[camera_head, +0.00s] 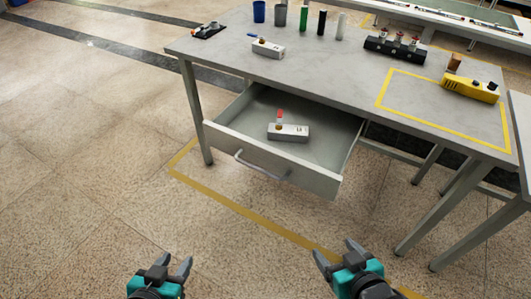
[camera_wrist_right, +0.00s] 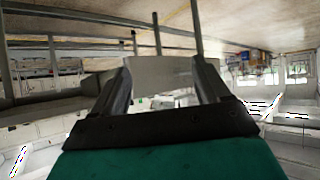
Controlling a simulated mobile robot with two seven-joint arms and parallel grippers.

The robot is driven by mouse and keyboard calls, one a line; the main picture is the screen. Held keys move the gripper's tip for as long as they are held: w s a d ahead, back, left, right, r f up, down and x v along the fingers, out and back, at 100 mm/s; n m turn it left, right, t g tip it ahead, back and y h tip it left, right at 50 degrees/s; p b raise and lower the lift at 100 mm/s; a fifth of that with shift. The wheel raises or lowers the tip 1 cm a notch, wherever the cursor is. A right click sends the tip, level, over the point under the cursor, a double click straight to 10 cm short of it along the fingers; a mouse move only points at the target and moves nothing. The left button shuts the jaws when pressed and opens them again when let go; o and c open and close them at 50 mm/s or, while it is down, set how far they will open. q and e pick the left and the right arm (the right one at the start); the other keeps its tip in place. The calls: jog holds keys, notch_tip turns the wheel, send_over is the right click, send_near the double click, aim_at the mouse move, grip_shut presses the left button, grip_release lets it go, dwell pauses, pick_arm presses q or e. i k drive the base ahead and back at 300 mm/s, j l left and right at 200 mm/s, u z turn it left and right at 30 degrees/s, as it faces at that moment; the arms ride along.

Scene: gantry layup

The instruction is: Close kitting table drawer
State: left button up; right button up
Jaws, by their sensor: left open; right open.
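The kitting table (camera_head: 335,75) stands ahead with its drawer (camera_head: 235,150) pulled out toward me. The drawer has a grey front with a bar handle (camera_head: 262,170). A grey box-shaped device with a red part (camera_head: 288,132) lies inside the drawer. My left gripper (camera_head: 173,262) is open and empty, low in the head view, apart from the drawer. My right gripper (camera_head: 335,252) is open and empty, also low and apart from the drawer. In the right wrist view, its two fingers (camera_wrist_right: 165,80) are spread, with a pale panel beyond them that I cannot identify for sure.
On the tabletop stand several cylinders (camera_head: 304,17), a grey device (camera_head: 268,47), a black block (camera_head: 395,48) and a yellow device (camera_head: 470,88). A yellow outline marks the table's right part. Another table (camera_head: 520,130) adjoins at right. The floor before the drawer is clear.

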aim_at(317, 166)
jog(key=i+j+z, duration=0.1)
jog(key=j+z, duration=0.2)
jog(key=j, duration=0.45)
jog(key=j+z, duration=0.3)
jog(key=j, duration=0.45)
